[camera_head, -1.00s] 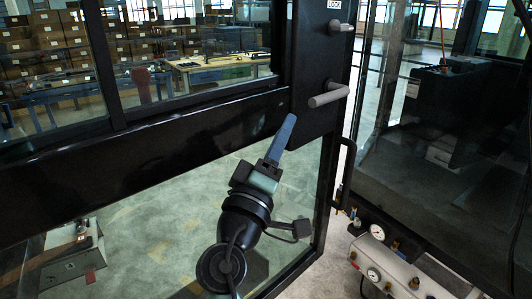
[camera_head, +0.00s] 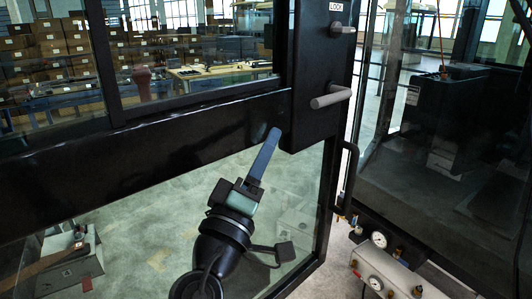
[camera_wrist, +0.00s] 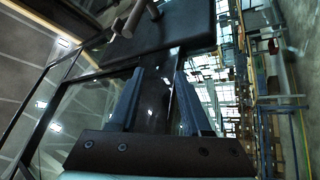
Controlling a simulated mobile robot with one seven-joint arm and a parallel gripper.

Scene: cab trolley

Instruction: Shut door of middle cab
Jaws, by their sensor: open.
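The cab door (camera_head: 150,145) is a black frame with glass panes above and below a dark crossbar. It fills the left and middle of the head view and stands ajar, with a gap at its right edge. A dark lock box with a grey lever handle (camera_head: 331,96) and a smaller knob above sits at its right side. My gripper (camera_head: 272,135) is in front of the door, just below and left of the lock box. In the wrist view its two blue fingers (camera_wrist: 160,85) are apart with nothing between them, facing the dark crossbar; contact cannot be told.
A black grab handle (camera_head: 349,170) stands right of the door edge. Gauges and valves (camera_head: 378,262) sit low at the right, by the dark glazed cab (camera_head: 450,150). Shelves of boxes (camera_head: 45,70) and a workbench (camera_head: 222,70) show through the glass.

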